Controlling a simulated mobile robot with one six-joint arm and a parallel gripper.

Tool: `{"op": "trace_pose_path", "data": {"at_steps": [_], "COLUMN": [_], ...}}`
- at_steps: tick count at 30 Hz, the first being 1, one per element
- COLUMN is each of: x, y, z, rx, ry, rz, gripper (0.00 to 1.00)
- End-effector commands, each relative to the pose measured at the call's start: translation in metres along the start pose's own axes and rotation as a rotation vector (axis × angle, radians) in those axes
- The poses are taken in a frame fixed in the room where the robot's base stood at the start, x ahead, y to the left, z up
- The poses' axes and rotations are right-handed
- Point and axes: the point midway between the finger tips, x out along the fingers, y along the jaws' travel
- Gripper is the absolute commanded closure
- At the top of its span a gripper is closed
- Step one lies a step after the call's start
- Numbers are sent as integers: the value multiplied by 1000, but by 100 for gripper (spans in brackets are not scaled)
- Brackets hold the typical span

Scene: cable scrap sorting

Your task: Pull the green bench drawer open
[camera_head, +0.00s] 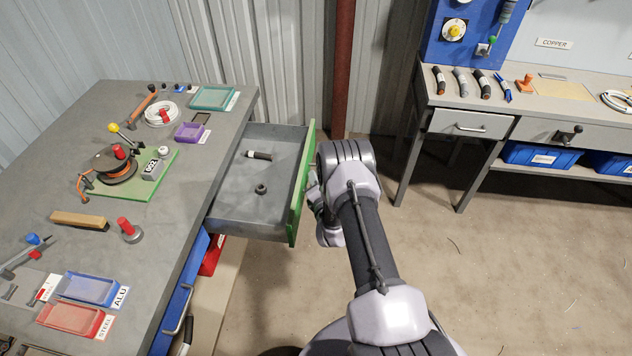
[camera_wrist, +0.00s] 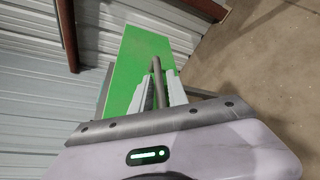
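The green bench drawer (camera_head: 302,190) stands pulled well out from the right side of the grey workbench. Its grey tray is open to view and holds a dark cable piece with a white label (camera_head: 258,155) and a small dark ring (camera_head: 260,189). In the wrist view, the green front (camera_wrist: 135,65) carries a grey bar handle (camera_wrist: 157,72). My gripper (camera_wrist: 159,90) has its two pale fingers on either side of this bar and appears shut on it. In the head view my gripper (camera_head: 315,197) is at the drawer's outer face, largely hidden by my arm.
The grey workbench (camera_head: 205,150) on the left carries trays, a cable reel on a green board and tools. Below it are blue and red fronts (camera_head: 180,300). A second bench (camera_head: 470,123) stands at back right. The floor (camera_head: 520,270) right of my arm is clear.

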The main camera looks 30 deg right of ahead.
Motion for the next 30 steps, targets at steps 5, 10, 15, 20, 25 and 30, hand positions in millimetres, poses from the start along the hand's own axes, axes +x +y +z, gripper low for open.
{"op": "trace_pose_path", "data": {"at_steps": [5,10,15,20,25,30], "x": [-18,-57,-104,-147,-170,-175], "y": [1,3,2,1,0,0], "z": [1,2,1,2,1,0], "rx": [-1,-1,0,1,0,0], "ry": [1,2,2,2,0,0], "rz": [-3,-3,-5,-6,-2,-1], "gripper": [80,80,80,80,80,80]}}
